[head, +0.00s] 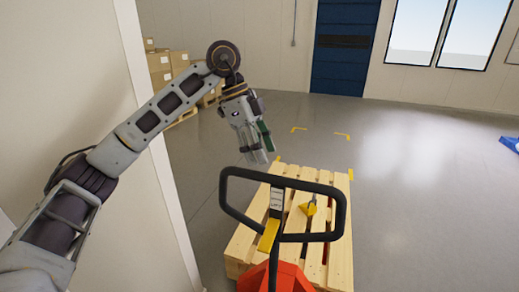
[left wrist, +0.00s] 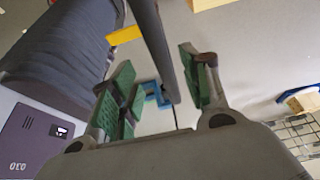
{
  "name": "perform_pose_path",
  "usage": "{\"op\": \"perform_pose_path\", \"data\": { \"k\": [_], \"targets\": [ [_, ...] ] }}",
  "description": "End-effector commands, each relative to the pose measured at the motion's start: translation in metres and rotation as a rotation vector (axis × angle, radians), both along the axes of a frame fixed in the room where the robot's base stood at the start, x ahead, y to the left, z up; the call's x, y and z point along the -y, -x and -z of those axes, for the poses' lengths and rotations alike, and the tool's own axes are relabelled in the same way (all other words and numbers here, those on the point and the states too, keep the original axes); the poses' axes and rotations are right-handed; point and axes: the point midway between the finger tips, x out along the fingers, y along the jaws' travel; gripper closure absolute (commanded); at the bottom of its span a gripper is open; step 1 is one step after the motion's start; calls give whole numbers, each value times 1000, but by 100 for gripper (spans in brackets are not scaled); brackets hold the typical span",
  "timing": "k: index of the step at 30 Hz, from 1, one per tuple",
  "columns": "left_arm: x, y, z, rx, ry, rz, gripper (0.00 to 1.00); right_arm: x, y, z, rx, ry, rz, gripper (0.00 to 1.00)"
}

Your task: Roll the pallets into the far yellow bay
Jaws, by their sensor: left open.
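A wooden pallet (head: 242,243) lies on the floor at lower centre in the head view. A pallet jack with a black loop handle (head: 340,215) and a red body (head: 290,277) stands at its near end; its forks are mostly hidden. Yellow corner marks (head: 298,129) (head: 343,136) outline a floor bay beyond the pallet, whose far end lies near the bay's closer marks (head: 350,174). My left gripper (head: 262,150) is open, above and left of the handle, apart from it. In the left wrist view its green-padded fingers (left wrist: 157,62) are spread, with a dark bar (left wrist: 157,45) between them in the picture.
A small yellow object (head: 309,208) is on the pallet. Stacked cardboard boxes (head: 160,65) stand at the back left. A white wall edge (head: 150,130) is close on the left. A blue door (head: 343,45) is at the back.

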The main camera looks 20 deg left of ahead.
Motion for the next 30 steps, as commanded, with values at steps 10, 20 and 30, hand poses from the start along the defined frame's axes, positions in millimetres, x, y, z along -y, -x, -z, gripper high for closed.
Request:
{"op": "perform_pose_path", "data": {
  "k": [10,20,30],
  "targets": [
    [6,1,15,-2,-1,2,54,0,0,-2,0,0,0,60],
    [20,1,50,-2,-1,1,54,-1,0,-6,0,-1,1,60],
    [36,2,87,-2,0,2,54,-3,0,-11,0,-3,1,60]
  ]
}}
